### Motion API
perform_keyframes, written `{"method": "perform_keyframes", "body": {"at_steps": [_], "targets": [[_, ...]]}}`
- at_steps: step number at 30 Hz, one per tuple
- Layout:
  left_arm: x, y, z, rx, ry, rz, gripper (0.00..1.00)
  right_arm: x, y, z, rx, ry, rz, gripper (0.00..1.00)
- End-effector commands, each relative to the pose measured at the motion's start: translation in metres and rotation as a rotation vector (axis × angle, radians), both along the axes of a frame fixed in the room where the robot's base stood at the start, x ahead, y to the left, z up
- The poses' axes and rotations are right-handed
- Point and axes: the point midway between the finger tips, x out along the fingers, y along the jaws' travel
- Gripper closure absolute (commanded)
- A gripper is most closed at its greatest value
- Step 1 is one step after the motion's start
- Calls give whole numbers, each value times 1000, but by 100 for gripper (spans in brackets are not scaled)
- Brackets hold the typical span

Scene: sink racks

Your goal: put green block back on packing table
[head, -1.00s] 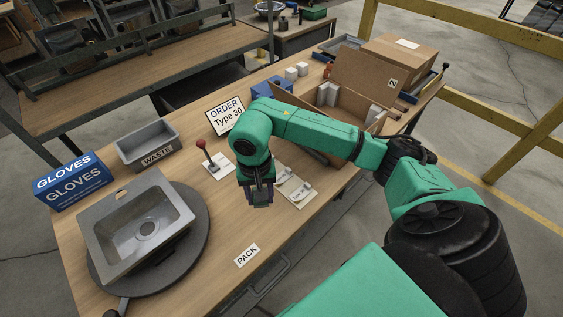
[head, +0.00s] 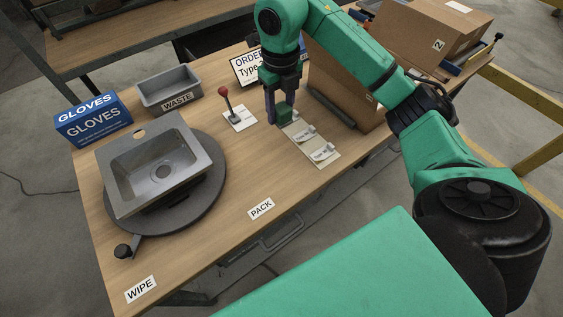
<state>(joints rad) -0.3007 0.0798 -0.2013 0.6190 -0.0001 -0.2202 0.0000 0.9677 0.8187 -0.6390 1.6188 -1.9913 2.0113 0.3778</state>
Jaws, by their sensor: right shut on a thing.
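The green block (head: 284,114) is a small dark green piece at the fingertips of my right gripper (head: 277,112). The right gripper points down and is shut on the block, just above or at the table surface; I cannot tell whether the block touches it. The packing table (head: 221,235) has a wooden top and a PACK label (head: 261,208) at its front edge. A white board with labelled clips (head: 314,145) lies just right of and in front of the block. My left gripper is not in view.
A grey sink (head: 159,165) rests on a round dark turntable at the left. A red-knobbed lever (head: 227,100) stands left of the gripper. Behind are a WASTE bin (head: 169,89), a GLOVES box (head: 93,119) and the ORDER sign (head: 246,67). Cardboard boxes (head: 425,35) stand right.

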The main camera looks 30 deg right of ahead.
Motion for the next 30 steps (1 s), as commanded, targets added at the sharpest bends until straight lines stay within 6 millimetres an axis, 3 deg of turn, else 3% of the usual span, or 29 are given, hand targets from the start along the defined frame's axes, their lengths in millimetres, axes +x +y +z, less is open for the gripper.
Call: {"method": "perform_keyframes", "body": {"at_steps": [2,12,22,30], "targets": [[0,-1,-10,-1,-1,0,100,-2,1,-29,4,10,2,100],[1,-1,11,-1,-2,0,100,-2,1,-129,2,8,3,100],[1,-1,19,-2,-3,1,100,-1,0,-187,0,4,4,100],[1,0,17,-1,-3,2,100,-1,0,-191,0,1,6,100]]}}
